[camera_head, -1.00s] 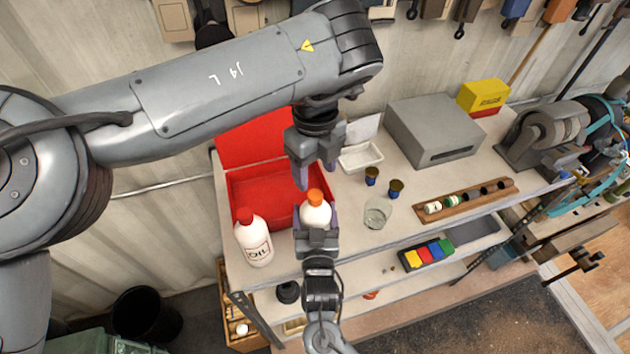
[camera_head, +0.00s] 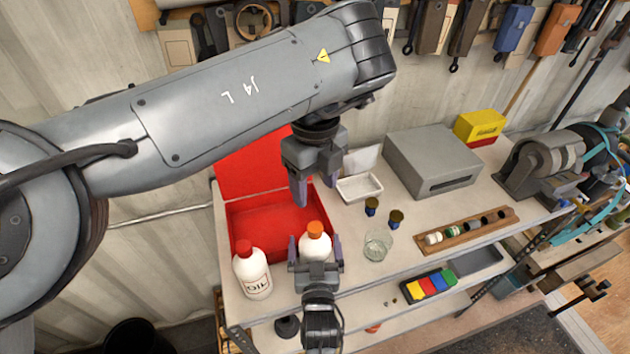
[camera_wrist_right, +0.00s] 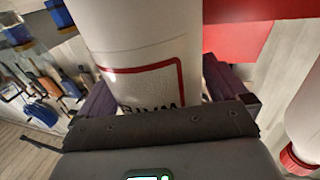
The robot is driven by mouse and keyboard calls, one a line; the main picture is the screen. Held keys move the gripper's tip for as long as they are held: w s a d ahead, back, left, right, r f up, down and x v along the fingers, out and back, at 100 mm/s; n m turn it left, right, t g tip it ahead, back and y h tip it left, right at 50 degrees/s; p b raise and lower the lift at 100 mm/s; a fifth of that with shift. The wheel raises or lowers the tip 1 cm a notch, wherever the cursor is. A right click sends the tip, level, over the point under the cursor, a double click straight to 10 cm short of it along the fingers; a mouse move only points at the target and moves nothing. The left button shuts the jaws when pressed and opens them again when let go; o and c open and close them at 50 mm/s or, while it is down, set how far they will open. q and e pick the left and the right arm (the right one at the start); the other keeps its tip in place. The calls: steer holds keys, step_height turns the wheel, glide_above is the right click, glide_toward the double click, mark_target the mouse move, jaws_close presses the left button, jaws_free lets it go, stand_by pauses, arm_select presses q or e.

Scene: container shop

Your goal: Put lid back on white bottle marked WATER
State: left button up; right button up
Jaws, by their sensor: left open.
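The white bottle (camera_head: 315,248) stands upright on the bench with an orange lid (camera_head: 314,228) on its top. In the right wrist view the bottle (camera_wrist_right: 150,50) fills the middle, with a red-framed label, upside down and partly hidden, that reads in part like WATER. My right gripper (camera_head: 316,251) is open, with one finger on each side of the bottle and a small gap beside it in the head view. My left gripper (camera_head: 316,188) is open and empty, above and behind the lid.
A white bottle with a red cap (camera_head: 252,272) stands close on the left. An open red case (camera_head: 235,215) is behind. A glass (camera_head: 377,246), small jars (camera_head: 396,218), a white tray (camera_head: 359,187) and a grey box (camera_head: 433,160) are on the right.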

steer(key=s+b, duration=0.2)
steer(key=s, duration=0.8)
steer(key=shift+s+d, duration=0.3)
steer(key=shift+s, duration=0.1)
